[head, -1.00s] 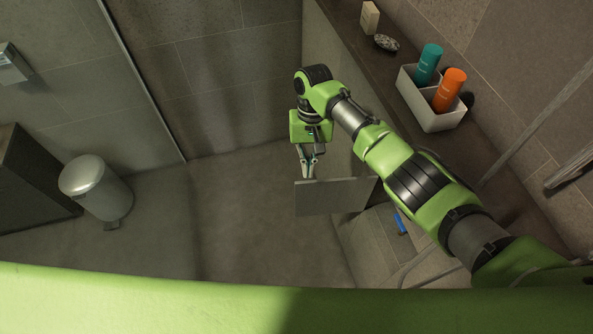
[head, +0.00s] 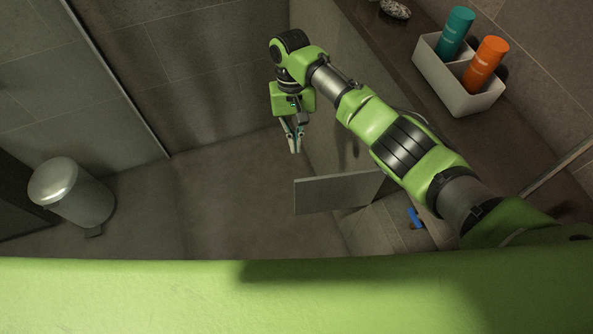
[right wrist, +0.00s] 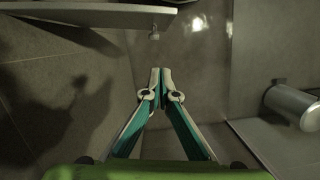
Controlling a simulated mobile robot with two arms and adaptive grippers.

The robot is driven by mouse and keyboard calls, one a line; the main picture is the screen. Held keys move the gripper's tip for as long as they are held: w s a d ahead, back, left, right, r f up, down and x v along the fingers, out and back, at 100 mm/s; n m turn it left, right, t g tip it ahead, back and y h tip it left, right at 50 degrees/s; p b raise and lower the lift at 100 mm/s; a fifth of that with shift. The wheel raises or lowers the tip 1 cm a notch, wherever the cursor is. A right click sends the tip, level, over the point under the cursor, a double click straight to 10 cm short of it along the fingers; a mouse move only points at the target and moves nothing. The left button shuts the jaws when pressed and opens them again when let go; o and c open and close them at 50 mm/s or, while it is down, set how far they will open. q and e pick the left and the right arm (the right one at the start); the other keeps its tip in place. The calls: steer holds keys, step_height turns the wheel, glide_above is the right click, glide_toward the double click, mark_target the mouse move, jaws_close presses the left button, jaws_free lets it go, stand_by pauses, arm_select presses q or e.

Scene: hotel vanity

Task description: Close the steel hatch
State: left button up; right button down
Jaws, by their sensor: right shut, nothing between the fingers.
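The steel hatch (head: 335,193) is a flat grey panel low on the right wall. It stands open, swung out from the wall beside a recess. My right gripper (head: 295,150) is shut and empty, pointing down, beyond the hatch's free edge in the head view with a visible gap between them. In the right wrist view, its closed tips (right wrist: 161,72) are over the floor. A pale panel (right wrist: 90,14) along the top of that view looks like the hatch. My left gripper is not in view.
A blue object (head: 416,218) lies in the recess area behind the hatch. A white caddy (head: 455,90) with a teal bottle (head: 456,35) and an orange bottle (head: 485,65) stands on the ledge above. A metal bin (head: 75,190) stands at left. The floor between is clear.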

mark_target(300, 182)
steer(key=s+f+p, duration=0.1)
steer(key=s+f, duration=0.1)
steer(key=f, duration=0.1)
steer(key=s+f+p, duration=0.1)
steer(key=s+f, duration=0.1)
steer(key=f, duration=0.1)
steer(key=s+f+p, duration=0.1)
steer(key=s+f, duration=0.1)
steer(key=f, duration=0.1)
steer(key=shift+s+d+f+p, duration=0.25)
steer(key=shift+d+p, duration=0.15)
steer(key=shift+d, duration=0.1)
